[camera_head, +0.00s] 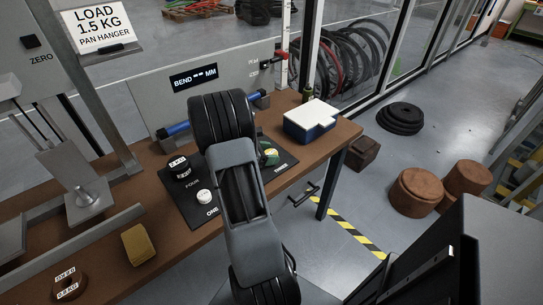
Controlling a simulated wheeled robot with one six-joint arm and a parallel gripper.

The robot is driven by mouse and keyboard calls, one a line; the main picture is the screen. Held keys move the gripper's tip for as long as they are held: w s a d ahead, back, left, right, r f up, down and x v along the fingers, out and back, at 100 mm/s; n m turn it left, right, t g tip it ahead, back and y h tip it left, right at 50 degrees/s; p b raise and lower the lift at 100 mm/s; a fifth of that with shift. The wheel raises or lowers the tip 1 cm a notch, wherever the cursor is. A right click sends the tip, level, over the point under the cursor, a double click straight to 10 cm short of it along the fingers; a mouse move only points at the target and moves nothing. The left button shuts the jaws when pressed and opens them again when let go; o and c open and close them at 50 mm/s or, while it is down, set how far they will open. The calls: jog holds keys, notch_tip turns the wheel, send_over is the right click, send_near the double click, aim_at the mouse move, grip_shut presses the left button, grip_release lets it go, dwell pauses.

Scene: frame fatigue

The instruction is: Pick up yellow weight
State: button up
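A yellow block (138,245) lies on the brown bench left of the black mat; I cannot tell whether it is a weight. A green weight with a yellowish patch (268,155) stands on the mat, partly hidden by my arm. A small white weight (204,197) sits by the label ONE, and a black weight marked 2 KG (180,167) stands behind it. A brown round weight (70,284) is at the bench's front left. My arm crosses the middle of the view over the bench edge. My gripper's fingers do not show.
The black mat (186,209) lies on the bench (188,244). A blue and white box (311,120) stands at the bench's right end. A metal stand (82,190) is at left. A display panel (140,95) rises behind. Brown stools (415,193) stand on the floor at right.

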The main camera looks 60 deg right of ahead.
jog(key=c, duration=0.9)
jog(key=shift+r, duration=0.1)
